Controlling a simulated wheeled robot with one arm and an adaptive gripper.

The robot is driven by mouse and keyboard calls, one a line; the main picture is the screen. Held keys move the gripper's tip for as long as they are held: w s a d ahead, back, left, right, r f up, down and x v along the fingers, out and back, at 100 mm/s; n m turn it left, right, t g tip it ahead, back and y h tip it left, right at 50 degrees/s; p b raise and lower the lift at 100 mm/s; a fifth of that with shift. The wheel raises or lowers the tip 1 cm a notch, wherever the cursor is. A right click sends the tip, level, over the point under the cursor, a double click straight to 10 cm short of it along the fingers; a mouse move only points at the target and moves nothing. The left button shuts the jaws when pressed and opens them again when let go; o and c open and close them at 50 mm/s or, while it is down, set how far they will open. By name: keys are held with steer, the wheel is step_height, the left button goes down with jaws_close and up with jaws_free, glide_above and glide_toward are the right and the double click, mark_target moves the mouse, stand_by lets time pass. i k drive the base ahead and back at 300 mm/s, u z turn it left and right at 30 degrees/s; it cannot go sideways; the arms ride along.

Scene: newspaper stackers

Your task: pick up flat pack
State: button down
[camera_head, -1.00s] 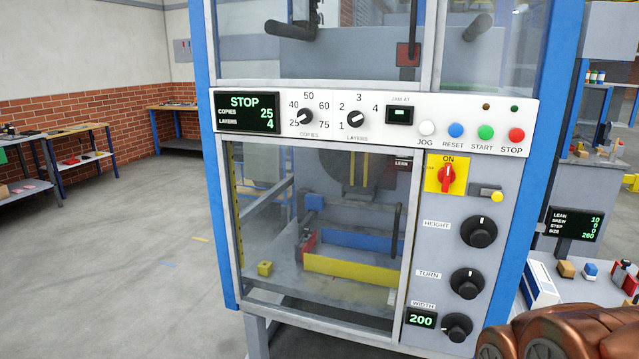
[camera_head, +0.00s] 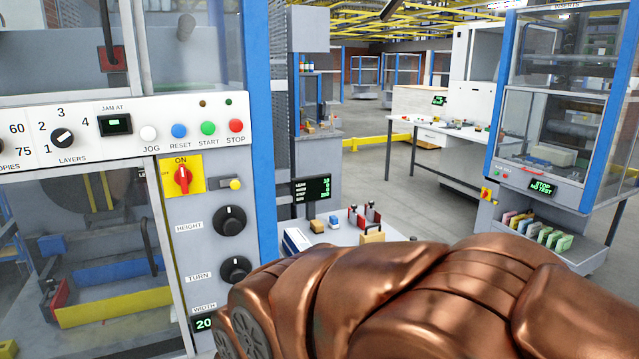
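I cannot make out a thing that is clearly the flat pack. A small side table (camera_head: 345,236) beside the stacker holds a white and blue box (camera_head: 297,240), a small tan block (camera_head: 317,225), a small blue and white item (camera_head: 334,222) and red-handled tools (camera_head: 362,217). My copper-coloured arm fills the lower right and hides the near part of that table. My gripper is out of view.
The stacker (camera_head: 222,120) with its control panel stands close on the left. A dark readout screen (camera_head: 312,190) is beside it. Another machine (camera_head: 560,110) at the right has a shelf of coloured packs (camera_head: 540,229). Grey floor (camera_head: 390,185) lies open between.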

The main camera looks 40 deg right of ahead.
mark_target(298, 242)
steer(key=z, duration=1.1)
steer(key=k, duration=0.5)
steer(key=z, duration=0.7)
steer(key=i, duration=0.65)
steer(key=u, duration=1.7)
steer(key=i, duration=0.4)
steer(key=u, duration=0.05)
